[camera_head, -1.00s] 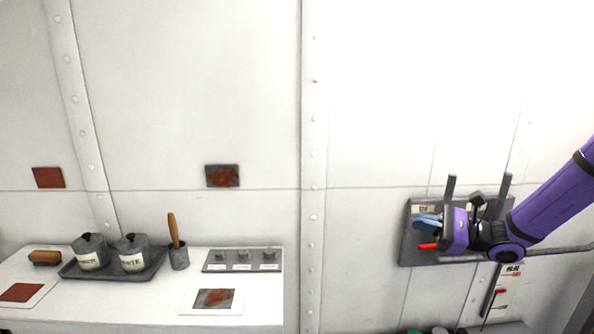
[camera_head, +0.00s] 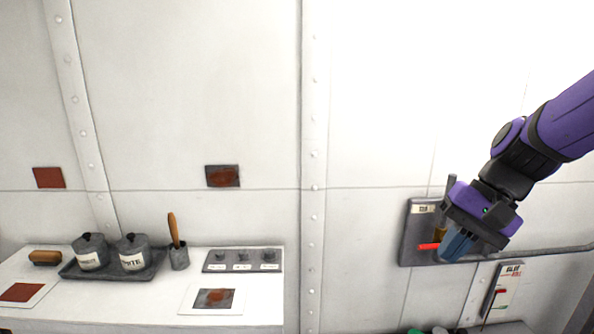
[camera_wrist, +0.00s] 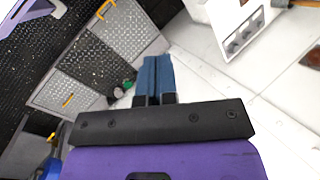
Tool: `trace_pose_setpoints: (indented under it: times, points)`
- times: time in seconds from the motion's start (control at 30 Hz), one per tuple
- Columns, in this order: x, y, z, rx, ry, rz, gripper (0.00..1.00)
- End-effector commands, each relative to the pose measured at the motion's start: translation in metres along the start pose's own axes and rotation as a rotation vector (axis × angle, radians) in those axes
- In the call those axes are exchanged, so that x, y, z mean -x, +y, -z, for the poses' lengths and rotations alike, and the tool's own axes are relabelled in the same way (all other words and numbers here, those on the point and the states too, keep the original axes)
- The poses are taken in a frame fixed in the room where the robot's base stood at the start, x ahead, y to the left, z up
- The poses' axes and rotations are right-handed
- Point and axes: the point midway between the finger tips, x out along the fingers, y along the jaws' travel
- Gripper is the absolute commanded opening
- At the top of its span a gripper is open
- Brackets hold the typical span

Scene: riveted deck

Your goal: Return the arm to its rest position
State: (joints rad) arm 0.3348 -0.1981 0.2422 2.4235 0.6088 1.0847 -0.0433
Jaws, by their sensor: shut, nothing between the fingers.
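My gripper (camera_head: 457,246) is at the right in the head view, at the end of my purple arm. Its blue fingers point down and to the left, in front of a grey wall panel (camera_head: 416,228) with a red-ended handle (camera_head: 428,246). The gripper hides part of that panel, and I cannot tell whether it touches it. In the wrist view the blue fingers (camera_wrist: 153,78) are together, with nothing between them.
A white counter (camera_head: 130,312) at the left bears a tray (camera_head: 152,268) with two lidded pots, a brush in a cup (camera_head: 179,257) and a knob panel (camera_head: 242,260). A pipe (camera_head: 562,250) runs along the right wall, near a label board (camera_head: 505,288).

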Motion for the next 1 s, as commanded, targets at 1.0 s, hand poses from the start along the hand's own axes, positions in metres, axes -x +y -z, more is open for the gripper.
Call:
trace_pose_setpoints:
  times: [1.0]
  points:
    - [0.096,0.058,-0.086,0.492,0.576,-0.379,0.0]
